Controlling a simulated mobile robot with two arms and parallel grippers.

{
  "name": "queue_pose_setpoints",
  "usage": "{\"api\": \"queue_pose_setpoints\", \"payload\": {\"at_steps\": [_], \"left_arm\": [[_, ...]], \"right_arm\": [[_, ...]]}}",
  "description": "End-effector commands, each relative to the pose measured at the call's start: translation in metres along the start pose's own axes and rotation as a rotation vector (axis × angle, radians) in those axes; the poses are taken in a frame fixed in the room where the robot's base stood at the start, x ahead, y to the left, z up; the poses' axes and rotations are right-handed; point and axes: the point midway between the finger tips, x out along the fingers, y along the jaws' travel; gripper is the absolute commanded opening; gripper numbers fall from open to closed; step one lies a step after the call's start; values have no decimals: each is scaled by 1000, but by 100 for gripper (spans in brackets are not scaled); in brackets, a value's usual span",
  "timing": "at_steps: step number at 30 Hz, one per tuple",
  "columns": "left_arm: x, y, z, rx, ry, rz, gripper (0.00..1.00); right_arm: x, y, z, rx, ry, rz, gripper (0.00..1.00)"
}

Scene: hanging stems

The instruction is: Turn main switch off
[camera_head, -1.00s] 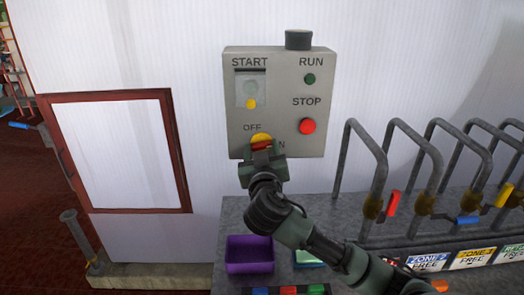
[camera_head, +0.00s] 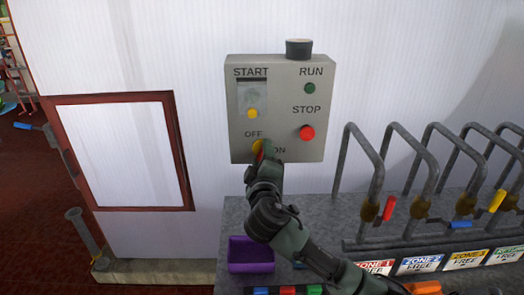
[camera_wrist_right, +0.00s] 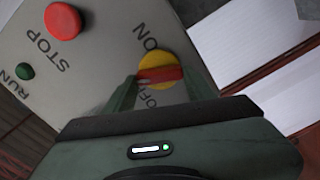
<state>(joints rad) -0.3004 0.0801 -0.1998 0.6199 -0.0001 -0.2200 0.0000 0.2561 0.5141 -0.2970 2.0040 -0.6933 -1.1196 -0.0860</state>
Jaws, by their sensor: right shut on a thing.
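The main switch is a yellow round knob (camera_head: 257,147) with a red handle (camera_head: 260,155), low on a grey control box (camera_head: 280,118) on the wall. OFF is printed above it and ON to its right. In the wrist view the yellow disc (camera_wrist_right: 174,57) and red handle (camera_wrist_right: 160,75) show clearly. My right gripper (camera_head: 262,161) is at the switch, its fingers (camera_wrist_right: 155,78) on either side of the red handle, shut on it. In the head view the gripper partly hides the switch, and the handle looks steeply tilted. My left gripper is out of view.
The box also carries a red STOP button (camera_head: 307,133), a green RUN light (camera_head: 310,88) and a START window (camera_head: 252,98). Below are a purple bin (camera_head: 250,266) and a grey bench. Bent metal bars with coloured levers (camera_head: 389,207) stand to the right.

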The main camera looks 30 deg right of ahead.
Motion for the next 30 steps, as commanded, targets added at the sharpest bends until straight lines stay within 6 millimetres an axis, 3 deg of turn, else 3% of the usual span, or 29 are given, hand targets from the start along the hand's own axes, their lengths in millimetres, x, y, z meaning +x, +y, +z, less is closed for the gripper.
{"api": "queue_pose_setpoints", "payload": {"at_steps": [15, 30], "left_arm": [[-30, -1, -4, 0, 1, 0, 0], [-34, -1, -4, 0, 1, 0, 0]], "right_arm": [[0, -1, 0, -368, -2, -3, 14], [0, -3, 1, -452, -1, -2, 14]]}}
